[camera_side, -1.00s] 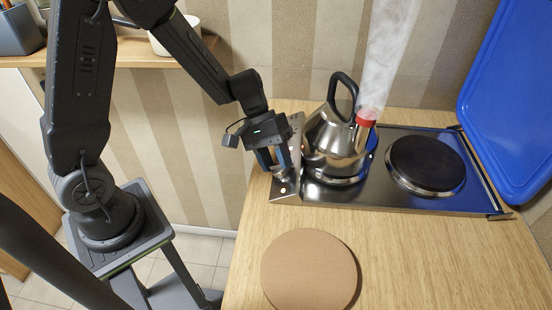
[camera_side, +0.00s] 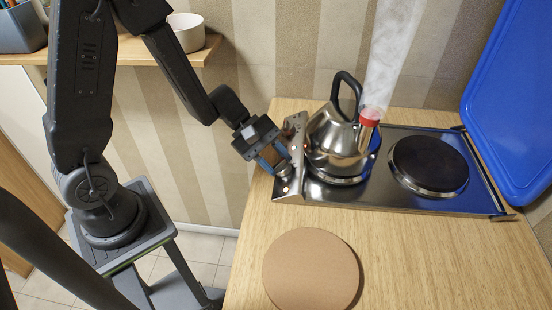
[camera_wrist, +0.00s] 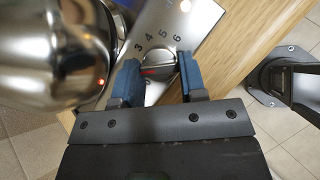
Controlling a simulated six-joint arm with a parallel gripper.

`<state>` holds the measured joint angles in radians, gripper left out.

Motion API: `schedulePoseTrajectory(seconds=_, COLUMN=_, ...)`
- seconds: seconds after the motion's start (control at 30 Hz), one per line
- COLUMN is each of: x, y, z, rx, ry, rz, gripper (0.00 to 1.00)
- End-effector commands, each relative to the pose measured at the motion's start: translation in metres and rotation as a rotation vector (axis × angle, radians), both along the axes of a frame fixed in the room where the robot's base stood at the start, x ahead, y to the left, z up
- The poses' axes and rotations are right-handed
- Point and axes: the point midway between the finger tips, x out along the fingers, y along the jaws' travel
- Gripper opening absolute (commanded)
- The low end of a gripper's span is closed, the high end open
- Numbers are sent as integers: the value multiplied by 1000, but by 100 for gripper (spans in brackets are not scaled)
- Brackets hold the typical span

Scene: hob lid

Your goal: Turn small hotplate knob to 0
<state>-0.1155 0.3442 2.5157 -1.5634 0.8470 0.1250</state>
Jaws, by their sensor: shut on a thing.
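My gripper (camera_side: 278,163) is at the front end of the hob's sloped metal control panel (camera_side: 292,132). In the wrist view its blue fingers are shut on a round silver-and-dark knob (camera_wrist: 157,66), one finger on each side. The knob carries a red mark. The right hotplate (camera_side: 429,165) is bare and dark.
The kettle is close to my gripper on the right, and it fills the left of the wrist view (camera_wrist: 50,50). A blue lid (camera_side: 515,100) stands raised behind the right hotplate. A round brown board (camera_side: 311,270) lies on the wooden worktop (camera_side: 420,255) in front.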

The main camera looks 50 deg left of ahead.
Motion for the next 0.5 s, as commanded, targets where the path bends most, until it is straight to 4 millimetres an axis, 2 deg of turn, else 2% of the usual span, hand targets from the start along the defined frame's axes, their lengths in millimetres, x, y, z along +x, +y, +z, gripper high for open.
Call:
schedulePoseTrajectory(seconds=0.2, x=-1, y=0, z=-1, rx=-34, ry=36, rz=92, gripper=15)
schedulePoseTrajectory(seconds=0.5, x=-1, y=0, z=-1, rx=-53, ry=56, rz=140, gripper=15)
